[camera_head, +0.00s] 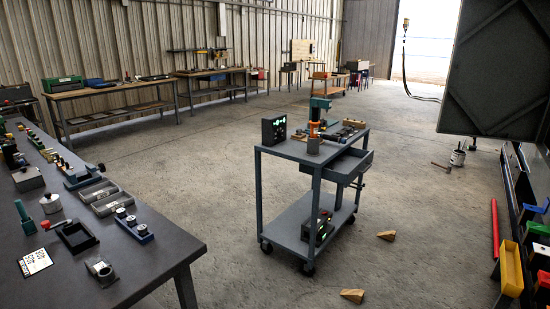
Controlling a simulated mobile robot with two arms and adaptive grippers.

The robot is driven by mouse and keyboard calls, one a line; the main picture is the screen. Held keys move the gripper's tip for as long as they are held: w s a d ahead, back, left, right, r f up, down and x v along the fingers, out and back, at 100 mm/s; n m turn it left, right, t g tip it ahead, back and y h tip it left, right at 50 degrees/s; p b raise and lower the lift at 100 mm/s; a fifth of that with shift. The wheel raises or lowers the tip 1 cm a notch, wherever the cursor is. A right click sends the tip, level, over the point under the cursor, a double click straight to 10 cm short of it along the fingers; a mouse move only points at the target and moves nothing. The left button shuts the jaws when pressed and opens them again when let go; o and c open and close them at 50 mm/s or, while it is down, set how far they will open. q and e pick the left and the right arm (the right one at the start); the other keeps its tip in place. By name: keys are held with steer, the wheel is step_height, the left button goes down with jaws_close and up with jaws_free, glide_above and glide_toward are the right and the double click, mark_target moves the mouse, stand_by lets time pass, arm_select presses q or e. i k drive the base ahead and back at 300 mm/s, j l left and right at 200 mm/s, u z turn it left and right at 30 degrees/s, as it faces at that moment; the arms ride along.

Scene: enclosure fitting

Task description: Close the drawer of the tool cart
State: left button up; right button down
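The tool cart (293,151) stands on the concrete floor in the middle of the head view, a grey frame on casters with a top and a lower shelf. Its drawer (347,168) sits just under the top and sticks out open toward the right. A black box with green lights (274,130), a green and orange tool (316,118) and other small items lie on the cart's top. A dark box (322,229) sits on the lower shelf. Neither of my grippers is in view.
A grey workbench (165,262) with several parts fills the left. Wooden wedges (386,236) (352,296) lie on the floor right of and in front of the cart. A red bar (495,229) and coloured bins (511,268) are at the right edge. Floor between bench and cart is clear.

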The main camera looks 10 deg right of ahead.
mark_target(356, 160)
steer(key=i+l, duration=0.7)
steer(key=i, duration=0.25)
steer(key=i+l+z, duration=0.1)
steer(key=i+l, duration=0.25)
steer(key=i, duration=0.1)
